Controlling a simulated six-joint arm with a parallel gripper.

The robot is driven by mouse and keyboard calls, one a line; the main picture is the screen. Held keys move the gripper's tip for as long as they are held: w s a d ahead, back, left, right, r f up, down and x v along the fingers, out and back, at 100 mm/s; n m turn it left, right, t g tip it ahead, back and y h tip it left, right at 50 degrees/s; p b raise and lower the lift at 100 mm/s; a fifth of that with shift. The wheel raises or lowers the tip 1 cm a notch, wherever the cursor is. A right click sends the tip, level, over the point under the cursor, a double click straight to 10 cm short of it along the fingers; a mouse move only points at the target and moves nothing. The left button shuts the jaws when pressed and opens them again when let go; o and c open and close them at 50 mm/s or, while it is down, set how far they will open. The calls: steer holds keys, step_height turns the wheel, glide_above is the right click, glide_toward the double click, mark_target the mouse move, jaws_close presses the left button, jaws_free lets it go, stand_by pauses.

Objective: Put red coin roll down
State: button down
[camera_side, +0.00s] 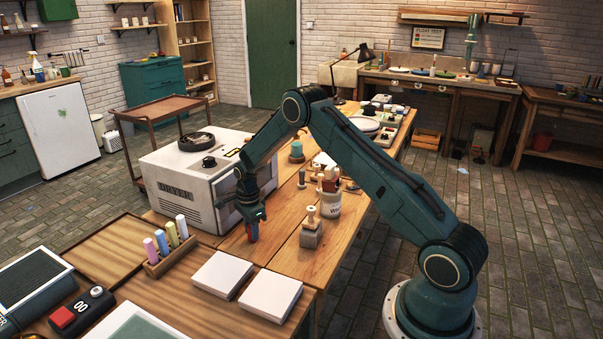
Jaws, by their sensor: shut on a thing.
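My gripper (252,220) points down over the wooden table, just right of the dryer's front. It is shut on a small, narrow red thing (254,233), which I take to be the red coin roll. Part of it is hidden by the dark fingers. Its lower end is close to the tabletop (222,243); whether it touches the wood, I cannot tell.
A white dryer (176,192) stands just left of my gripper. A wooden rack (171,256) with several pastel sticks lies front left. Two white slabs (222,274) (270,295) are in front. A wooden-handled stamp (311,232) and a brush jar (329,204) stand to the right.

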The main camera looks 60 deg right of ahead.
steer(key=c, duration=1.2)
jaws_free()
steer(key=shift+o, duration=0.2)
steer(key=shift+r, duration=0.1)
step_height(320, 180, up, 12)
